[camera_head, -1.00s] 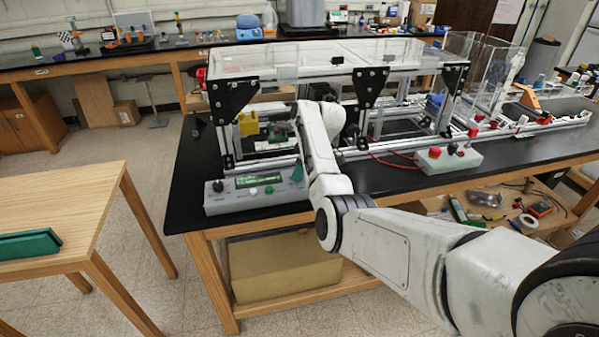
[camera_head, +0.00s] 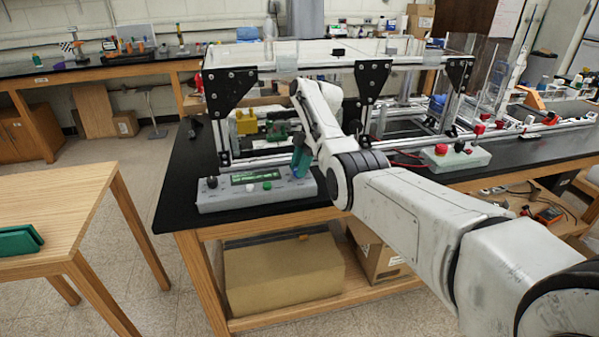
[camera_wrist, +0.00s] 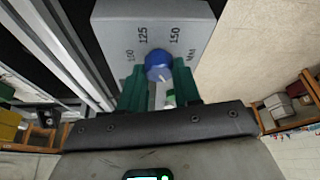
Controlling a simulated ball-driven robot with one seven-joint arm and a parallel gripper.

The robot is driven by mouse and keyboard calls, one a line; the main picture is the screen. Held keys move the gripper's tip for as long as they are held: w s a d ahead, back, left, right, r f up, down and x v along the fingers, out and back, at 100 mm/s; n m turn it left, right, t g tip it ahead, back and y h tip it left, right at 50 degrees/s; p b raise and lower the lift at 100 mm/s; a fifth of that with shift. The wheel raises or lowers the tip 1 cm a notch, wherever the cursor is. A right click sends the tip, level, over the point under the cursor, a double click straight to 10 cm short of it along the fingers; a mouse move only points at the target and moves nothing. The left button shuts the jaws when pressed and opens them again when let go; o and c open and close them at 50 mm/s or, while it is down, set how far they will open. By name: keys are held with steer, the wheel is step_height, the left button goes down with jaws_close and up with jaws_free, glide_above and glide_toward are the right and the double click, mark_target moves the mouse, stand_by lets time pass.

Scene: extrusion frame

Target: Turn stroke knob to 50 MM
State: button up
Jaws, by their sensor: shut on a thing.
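The stroke knob (camera_wrist: 158,65) is blue and sits on a grey control box (camera_wrist: 112,24) in the wrist view. The numbers 100, 125 and 150 and the letters MM are printed around its far side; the near side of the dial is hidden by my gripper. A small pale mark shows on the knob's near part. My gripper (camera_wrist: 160,82) has green fingers, one on each side of the knob, shut on it. In the head view the control box (camera_head: 230,200) stands at the bench's front edge, with my gripper (camera_head: 300,165) at its right end.
The box also carries a black knob (camera_head: 212,182), a green display (camera_head: 242,176) and small buttons. The extrusion frame (camera_head: 229,90) stands just behind. A red-button box (camera_head: 455,156) lies to the right. A wooden table (camera_head: 60,200) stands at left.

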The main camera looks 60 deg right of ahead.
stand_by(0.4)
steer(key=o, duration=1.1)
steer(key=shift+c, duration=0.2)
steer(key=b+v, duration=0.1)
steer(key=v, duration=0.9)
steer(key=shift+r, duration=0.4)
steer(key=shift+d, duration=0.15)
